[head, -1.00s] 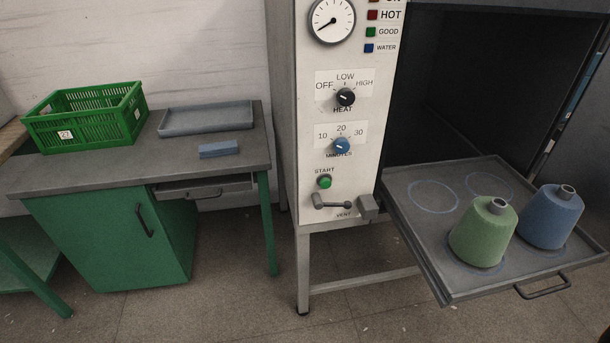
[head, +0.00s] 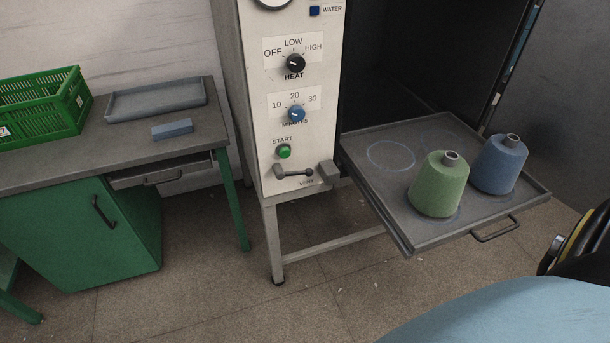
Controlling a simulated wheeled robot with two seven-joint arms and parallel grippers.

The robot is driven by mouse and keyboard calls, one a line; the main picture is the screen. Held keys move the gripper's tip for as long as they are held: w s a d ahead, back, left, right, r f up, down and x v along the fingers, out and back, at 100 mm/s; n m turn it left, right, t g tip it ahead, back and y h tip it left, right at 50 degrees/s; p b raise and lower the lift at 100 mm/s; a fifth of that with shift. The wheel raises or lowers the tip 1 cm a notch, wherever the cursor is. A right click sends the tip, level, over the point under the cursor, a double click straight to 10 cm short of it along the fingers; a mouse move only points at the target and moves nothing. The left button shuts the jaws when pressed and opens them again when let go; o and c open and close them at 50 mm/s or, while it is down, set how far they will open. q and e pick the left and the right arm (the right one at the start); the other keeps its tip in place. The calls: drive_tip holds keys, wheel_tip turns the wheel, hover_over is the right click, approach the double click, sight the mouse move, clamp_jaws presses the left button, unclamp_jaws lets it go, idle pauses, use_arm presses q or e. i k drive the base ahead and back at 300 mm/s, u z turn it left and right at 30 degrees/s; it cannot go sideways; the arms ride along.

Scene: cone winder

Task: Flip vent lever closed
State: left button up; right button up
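The vent lever (head: 294,173) is a dark grey handle low on the white control panel (head: 262,110), just above the VENT label. It lies roughly level, with its knob end at the left. A grey block (head: 328,172) sits at the panel's lower right corner, beside the lever's right end. No gripper shows in the head view, so whether either is open or shut is hidden.
A pulled-out tray (head: 405,232) sticks out right of the panel, holding a green cone (head: 438,188) and a blue cone (head: 498,165). A bench (head: 60,165) with a green crate (head: 42,108) stands left. The floor before the panel is clear.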

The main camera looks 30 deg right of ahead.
sight(296, 173)
drive_tip(key=k, duration=0.5)
drive_tip(key=z, duration=0.7)
drive_tip(key=i, duration=0.75)
drive_tip(key=u, duration=0.7)
